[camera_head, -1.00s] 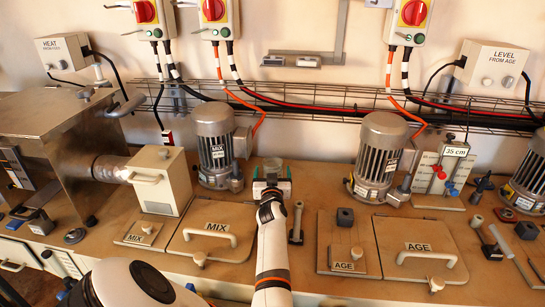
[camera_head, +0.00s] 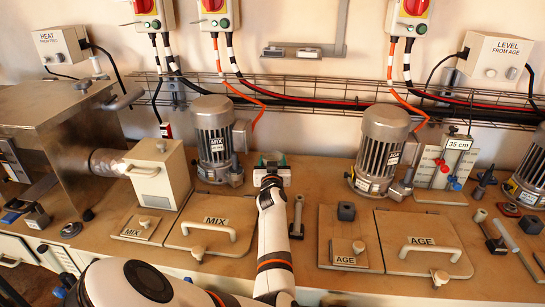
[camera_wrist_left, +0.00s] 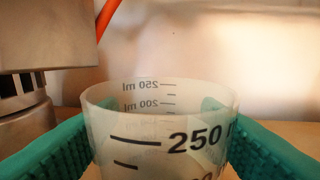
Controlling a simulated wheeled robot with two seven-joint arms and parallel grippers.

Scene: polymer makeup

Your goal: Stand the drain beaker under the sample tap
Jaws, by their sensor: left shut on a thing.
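The drain beaker (camera_wrist_left: 160,130) is translucent with black marks reading 200 and 250 ml, and looks upright and empty in the left wrist view. The green fingers of my left gripper (camera_wrist_left: 163,140) are shut on it from both sides. In the head view my left gripper (camera_head: 271,161) is at the back of the bench, just right of the MIX motor. The beaker is largely hidden there by the gripper. A panel to the right has red and blue valve handles (camera_head: 455,185); I cannot tell which fitting is the sample tap. My right gripper is not in view.
The MIX motor (camera_head: 214,138) stands close to the left of the gripper, and the AGE motor (camera_head: 380,150) farther right. A wire cable tray (camera_head: 330,92) runs along the wall. MIX (camera_head: 212,232) and AGE (camera_head: 425,240) lids with handles lie in front.

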